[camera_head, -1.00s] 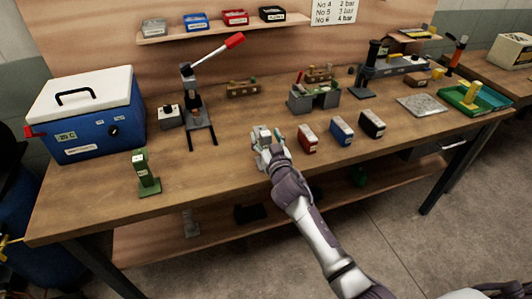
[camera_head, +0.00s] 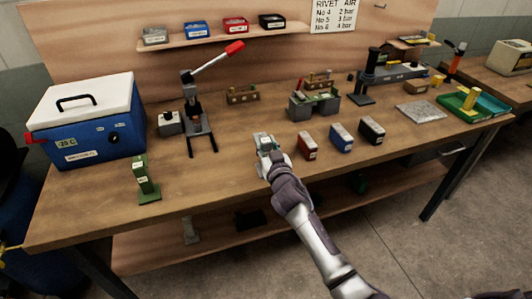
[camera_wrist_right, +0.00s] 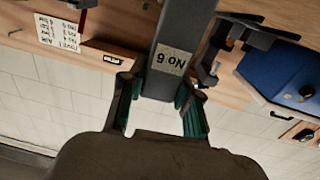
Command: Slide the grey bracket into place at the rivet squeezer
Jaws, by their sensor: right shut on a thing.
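My right gripper (camera_head: 264,151) is above the front middle of the bench in the head view. In the right wrist view its two fingers (camera_wrist_right: 160,100) are closed on the sides of a dark grey bracket (camera_wrist_right: 170,50) labelled No 6. In the head view the bracket is small and mostly hidden by the gripper. The rivet squeezer (camera_head: 192,105), with a red-tipped lever and two dark rails at its front, stands to the left and farther back. The bracket is apart from it. My left gripper is out of view.
A blue cool box (camera_head: 100,135) stands at the left. A green stand (camera_head: 146,180) is near the front edge. Red (camera_head: 308,145), blue (camera_head: 341,136) and black (camera_head: 372,130) blocks stand right of my gripper. The bench top between gripper and squeezer is clear.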

